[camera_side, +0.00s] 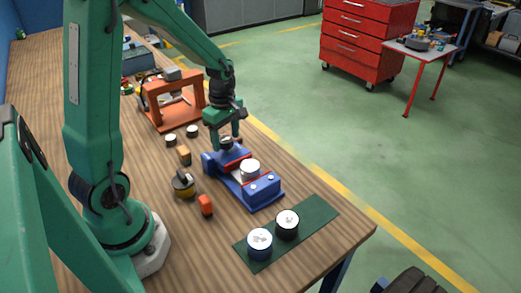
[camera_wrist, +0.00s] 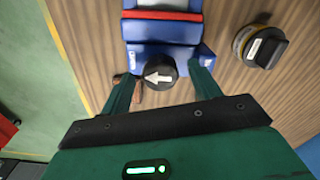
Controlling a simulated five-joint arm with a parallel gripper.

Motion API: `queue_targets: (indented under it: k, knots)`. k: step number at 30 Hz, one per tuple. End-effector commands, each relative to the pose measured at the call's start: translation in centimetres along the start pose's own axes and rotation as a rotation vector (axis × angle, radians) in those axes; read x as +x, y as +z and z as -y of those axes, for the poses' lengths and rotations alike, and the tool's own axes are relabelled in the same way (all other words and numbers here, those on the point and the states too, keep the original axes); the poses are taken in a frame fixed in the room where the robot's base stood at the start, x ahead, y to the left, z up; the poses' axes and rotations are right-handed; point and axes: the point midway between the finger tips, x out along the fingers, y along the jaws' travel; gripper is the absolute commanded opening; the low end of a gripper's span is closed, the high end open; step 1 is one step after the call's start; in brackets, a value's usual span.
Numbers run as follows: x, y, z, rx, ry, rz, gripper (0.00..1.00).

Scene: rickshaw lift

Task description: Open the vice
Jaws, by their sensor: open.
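The blue vice (camera_side: 263,193) with red jaw faces stands on the wooden bench; its blue end also shows at the top of the wrist view (camera_wrist: 165,32). A white-topped cylinder (camera_side: 250,167) sits between its jaws. At the vice's end is a dark round knob with a white arrow (camera_wrist: 159,74), with a brown handle part beside it. My green gripper (camera_side: 225,141) is over this knob end, pointing down. In the wrist view my open fingers (camera_wrist: 163,88) stand on either side of the knob, with gaps on both sides; I see no grip on it.
A dark green mat (camera_side: 318,210) at the bench corner holds a blue can (camera_side: 260,243) and a dark can (camera_side: 287,224).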

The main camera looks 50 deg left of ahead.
Motion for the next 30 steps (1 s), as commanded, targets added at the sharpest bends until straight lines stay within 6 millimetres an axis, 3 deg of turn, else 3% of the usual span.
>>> queue_targets:
  k: [18, 30]
  knots:
    - [-6.7, 0.0, -0.1, -0.001, 0.003, 0.0, 0.62]
    - [-7.5, 0.0, 0.0, -0.001, 0.002, 0.0, 0.62]
